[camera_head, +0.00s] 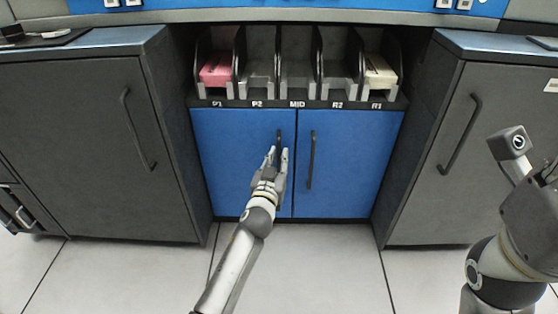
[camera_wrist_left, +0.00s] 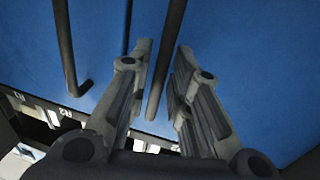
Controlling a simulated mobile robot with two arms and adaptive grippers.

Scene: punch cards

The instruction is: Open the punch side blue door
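The punch side blue door (camera_head: 235,160) is the left of two blue doors below the card rack, under the P1 and P2 labels. It is closed, flush with the right blue door (camera_head: 360,165). Its dark vertical handle (camera_head: 280,135) is near its right edge.
The right blue door's handle (camera_head: 311,160) stands close to my left gripper. Grey cabinets (camera_head: 75,150) and (camera_head: 490,150) flank the blue doors and project forward. The rack above holds pink cards (camera_head: 215,72) and cream cards (camera_head: 379,75). The floor in front is clear.

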